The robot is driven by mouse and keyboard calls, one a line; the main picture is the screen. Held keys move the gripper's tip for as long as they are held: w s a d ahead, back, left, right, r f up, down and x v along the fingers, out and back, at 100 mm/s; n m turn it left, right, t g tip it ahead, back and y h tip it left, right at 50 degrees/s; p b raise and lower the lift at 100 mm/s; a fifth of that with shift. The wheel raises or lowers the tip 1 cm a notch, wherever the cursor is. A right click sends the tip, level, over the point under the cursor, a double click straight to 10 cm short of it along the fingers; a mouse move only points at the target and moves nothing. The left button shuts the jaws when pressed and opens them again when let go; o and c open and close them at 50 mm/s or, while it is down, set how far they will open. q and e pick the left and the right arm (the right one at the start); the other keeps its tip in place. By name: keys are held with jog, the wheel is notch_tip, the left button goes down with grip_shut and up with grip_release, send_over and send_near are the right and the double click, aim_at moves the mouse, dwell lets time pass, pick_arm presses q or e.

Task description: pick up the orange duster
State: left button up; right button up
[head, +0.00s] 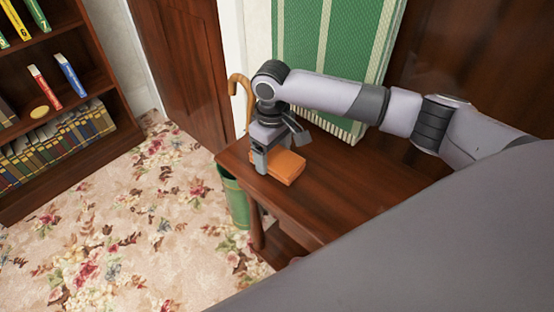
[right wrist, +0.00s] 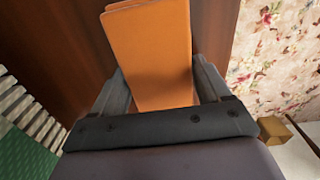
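The orange duster (head: 284,168) is a flat, block-like orange piece near the left end of the dark wooden table (head: 340,195). My right gripper (head: 276,157) points down over it, with its fingers on either side. In the right wrist view the duster (right wrist: 155,55) fills the space between the spread fingers of the gripper (right wrist: 160,75). Both fingers look close against its edges; whether they press on it is unclear. It appears to be at table height. My left gripper is not in view.
A green bin (head: 234,197) stands beside the table's left end. A wooden cane handle (head: 239,84) rises behind that end. A green fringed cloth (head: 325,45) hangs behind my right arm. A bookshelf (head: 75,104) stands far left. Flowered carpet on the left is open floor.

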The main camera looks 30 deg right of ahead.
aim_at(273, 153)
jog(key=shift+r, duration=0.15)
jog(key=shift+c, duration=0.5)
notch_tip(273, 153, up, 20)
jog(key=p, duration=0.2)
